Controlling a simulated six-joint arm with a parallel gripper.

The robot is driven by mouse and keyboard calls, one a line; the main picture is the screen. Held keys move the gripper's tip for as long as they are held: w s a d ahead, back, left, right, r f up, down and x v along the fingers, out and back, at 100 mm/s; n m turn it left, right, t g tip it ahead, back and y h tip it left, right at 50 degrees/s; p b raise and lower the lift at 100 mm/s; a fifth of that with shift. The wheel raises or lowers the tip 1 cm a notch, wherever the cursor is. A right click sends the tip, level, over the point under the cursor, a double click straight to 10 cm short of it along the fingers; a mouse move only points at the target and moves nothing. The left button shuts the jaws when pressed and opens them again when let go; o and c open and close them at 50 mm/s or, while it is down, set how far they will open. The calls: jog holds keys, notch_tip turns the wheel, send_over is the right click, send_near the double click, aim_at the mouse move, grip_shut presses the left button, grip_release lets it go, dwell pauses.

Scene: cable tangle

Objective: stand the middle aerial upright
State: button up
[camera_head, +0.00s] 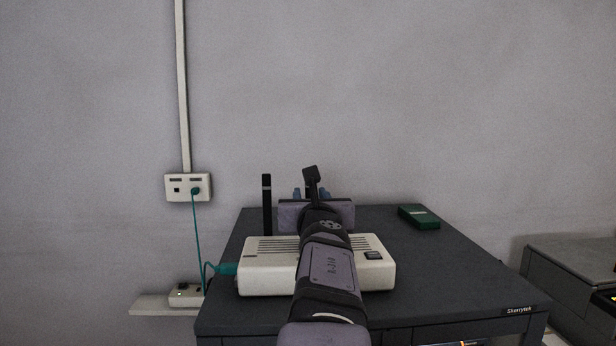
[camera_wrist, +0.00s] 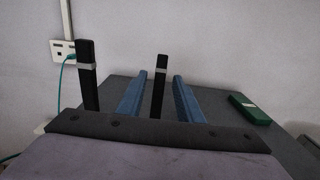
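The middle aerial (camera_wrist: 160,85) is a black stick with a grey band. In the wrist view it looks about upright, between the two blue fingers of my gripper (camera_wrist: 160,74), with a gap on each side. Its foot is hidden by my gripper's body. I see no third aerial.
The router sits on a dark cabinet (camera_head: 450,265). A green box (camera_head: 418,217) lies at the back right.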

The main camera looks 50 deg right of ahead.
jog(key=shift+w+d+f, duration=0.1)
jog(key=shift+w+d, duration=0.15)
jog(key=shift+w, duration=0.05)
jog(key=shift+x, duration=3.3)
grip_shut()
